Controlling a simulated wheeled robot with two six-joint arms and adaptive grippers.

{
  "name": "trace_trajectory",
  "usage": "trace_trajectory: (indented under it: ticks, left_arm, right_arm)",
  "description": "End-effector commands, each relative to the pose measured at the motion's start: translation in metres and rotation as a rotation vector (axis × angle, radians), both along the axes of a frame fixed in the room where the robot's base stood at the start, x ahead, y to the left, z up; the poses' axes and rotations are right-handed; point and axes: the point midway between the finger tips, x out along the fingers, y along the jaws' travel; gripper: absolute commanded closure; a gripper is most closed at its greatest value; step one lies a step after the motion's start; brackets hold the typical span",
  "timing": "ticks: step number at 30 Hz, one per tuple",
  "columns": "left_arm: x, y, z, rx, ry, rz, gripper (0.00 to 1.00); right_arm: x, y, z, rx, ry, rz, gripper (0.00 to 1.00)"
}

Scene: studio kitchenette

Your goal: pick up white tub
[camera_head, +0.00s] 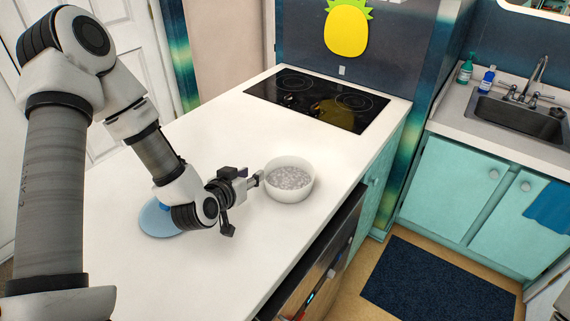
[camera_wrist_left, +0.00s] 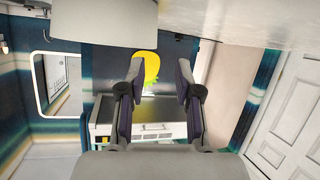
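The white tub (camera_head: 289,188) is a round, open bowl-like tub with speckled grey contents, standing upright on the white counter. My left gripper (camera_head: 247,190) is just left of it, low over the counter. One finger reaches close to the tub's left rim; I cannot tell whether it touches. The left wrist view shows the two fingers (camera_wrist_left: 158,85) spread apart with nothing held between them. A pale shape (camera_wrist_left: 112,18) cut off at the top of that view may be the tub. My right gripper is not in view.
A blue plate (camera_head: 155,222) lies partly hidden under my left arm. A black cooktop (camera_head: 316,100) is set behind the tub. The counter (camera_head: 240,265) is bare in front, with its edge right of the tub. A sink (camera_head: 515,117) and bottles are farther right.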

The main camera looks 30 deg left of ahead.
Motion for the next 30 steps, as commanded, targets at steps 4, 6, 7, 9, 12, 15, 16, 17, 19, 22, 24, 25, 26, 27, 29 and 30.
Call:
trace_trajectory:
  ticks: [4, 6, 7, 9, 12, 15, 16, 17, 19, 22, 24, 25, 26, 27, 29, 30]
  left_arm:
    - [0.019, 0.001, -0.007, 0.004, 0.001, -0.003, 0.66]
    - [0.028, 0.001, -0.009, 0.004, 0.001, -0.003, 0.66]
    - [0.032, 0.0, -0.011, 0.005, 0.001, -0.003, 0.66]
    - [0.045, 0.001, -0.014, 0.005, 0.001, -0.003, 0.66]
    - [0.06, 0.002, -0.022, 0.003, 0.001, -0.003, 0.66]
    - [0.067, 0.002, -0.026, 0.0, 0.001, -0.001, 0.66]
    - [0.067, 0.002, -0.026, -0.001, 0.001, -0.001, 0.66]
    - [0.067, 0.002, -0.026, -0.001, 0.001, -0.001, 0.66]
    - [0.067, 0.003, -0.026, -0.001, 0.001, -0.001, 0.66]
    - [0.067, 0.003, -0.026, -0.001, 0.001, -0.001, 0.88]
    - [0.067, 0.003, -0.026, -0.001, 0.001, -0.001, 1.0]
    - [0.067, 0.003, -0.026, -0.001, 0.001, -0.001, 1.0]
    - [0.067, 0.003, -0.027, -0.001, 0.001, -0.001, 1.0]
    - [0.067, 0.003, -0.027, -0.001, 0.001, -0.001, 1.0]
    - [0.067, 0.003, -0.027, -0.001, 0.002, -0.001, 1.0]
    - [0.067, 0.003, -0.026, -0.001, 0.001, -0.001, 1.0]
  right_arm:
    - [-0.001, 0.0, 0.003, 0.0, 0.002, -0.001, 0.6]
    - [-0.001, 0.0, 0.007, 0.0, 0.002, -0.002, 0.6]
    - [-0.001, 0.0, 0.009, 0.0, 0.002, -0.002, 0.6]
    - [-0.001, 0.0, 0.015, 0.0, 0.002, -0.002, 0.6]
    - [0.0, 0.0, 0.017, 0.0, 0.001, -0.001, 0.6]
    - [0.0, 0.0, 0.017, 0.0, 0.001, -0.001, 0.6]
    - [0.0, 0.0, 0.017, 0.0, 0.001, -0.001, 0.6]
    - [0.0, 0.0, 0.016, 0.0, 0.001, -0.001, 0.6]
    - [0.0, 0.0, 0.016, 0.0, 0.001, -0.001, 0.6]
    - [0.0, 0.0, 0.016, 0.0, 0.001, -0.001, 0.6]
    - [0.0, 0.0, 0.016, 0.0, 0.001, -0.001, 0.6]
    - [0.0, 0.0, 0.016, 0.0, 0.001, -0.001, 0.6]
    - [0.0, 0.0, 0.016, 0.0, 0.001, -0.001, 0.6]
    - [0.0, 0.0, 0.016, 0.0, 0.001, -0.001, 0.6]
    - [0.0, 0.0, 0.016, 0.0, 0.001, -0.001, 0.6]
    - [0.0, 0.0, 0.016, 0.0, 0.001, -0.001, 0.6]
